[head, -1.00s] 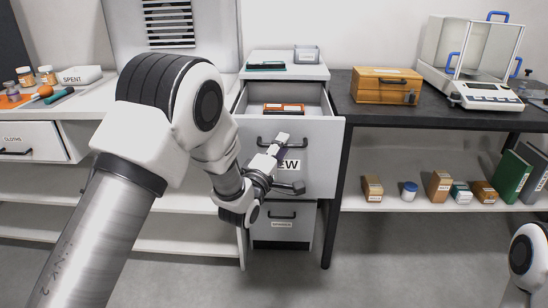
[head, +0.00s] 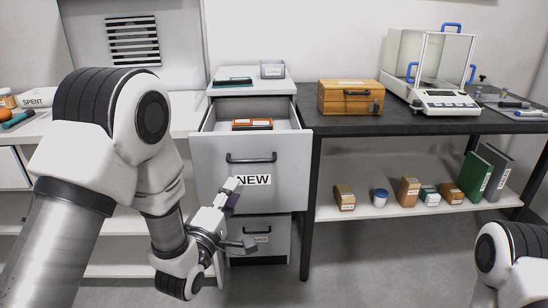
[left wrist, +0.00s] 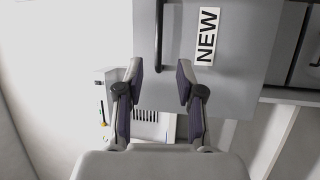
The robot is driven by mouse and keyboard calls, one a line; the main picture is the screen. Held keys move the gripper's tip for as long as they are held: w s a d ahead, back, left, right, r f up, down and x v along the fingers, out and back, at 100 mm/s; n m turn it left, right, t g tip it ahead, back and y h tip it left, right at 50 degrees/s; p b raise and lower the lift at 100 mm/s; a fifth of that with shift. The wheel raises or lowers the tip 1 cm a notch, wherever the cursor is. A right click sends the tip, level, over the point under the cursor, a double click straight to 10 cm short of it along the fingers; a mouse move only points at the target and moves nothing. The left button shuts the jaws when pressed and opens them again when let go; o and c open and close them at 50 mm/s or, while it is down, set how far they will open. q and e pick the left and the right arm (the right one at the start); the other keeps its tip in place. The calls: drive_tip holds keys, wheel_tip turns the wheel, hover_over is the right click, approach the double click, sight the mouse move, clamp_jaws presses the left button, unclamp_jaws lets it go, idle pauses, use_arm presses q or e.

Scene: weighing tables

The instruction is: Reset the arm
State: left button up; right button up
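My left arm comes in from the left in the head view. Its gripper (head: 238,217) is in front of the open drawer marked NEW (head: 290,178), below and left of its dark handle (head: 251,158). In the left wrist view the left gripper (left wrist: 160,80) is open and empty, its two fingers apart before the grey drawer front. The handle (left wrist: 159,35) shows beyond the fingers and is not held. My right arm shows at the lower right of the head view, with its gripper out of the picture.
The drawer stands pulled out, with an orange-and-black item (head: 252,124) inside. A wooden box (head: 350,97) and a balance (head: 447,101) stand on the dark bench (head: 340,121). Small boxes and binders fill the shelf (head: 330,213) below. Grey floor lies open in front.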

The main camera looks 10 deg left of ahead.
use_arm(q)
drive_tip(key=s+a+f+m+g+y, duration=0.1)
drive_tip(key=s+f+g, duration=0.35)
drive_tip(key=f, duration=0.85)
drive_tip(key=s+a+f+g+y, duration=0.1)
drive_tip(key=s+f+g, duration=0.3)
drive_tip(key=f, duration=0.9)
drive_tip(key=s+f+m+g, duration=0.4)
drive_tip(key=s+f, duration=0.5)
drive_tip(key=s, duration=0.3)
drive_tip(key=s+a+f+m+g, duration=0.1)
drive_tip(key=s+f+m+g, duration=0.2)
drive_tip(key=s+m+g, duration=0.75)
drive_tip(key=s+r+t+p, duration=0.3)
drive_tip(key=r+p, duration=1.5)
drive_tip(key=p, duration=0.1)
drive_tip(key=shift+a+r, duration=0.15)
drive_tip(key=shift+r, duration=0.25)
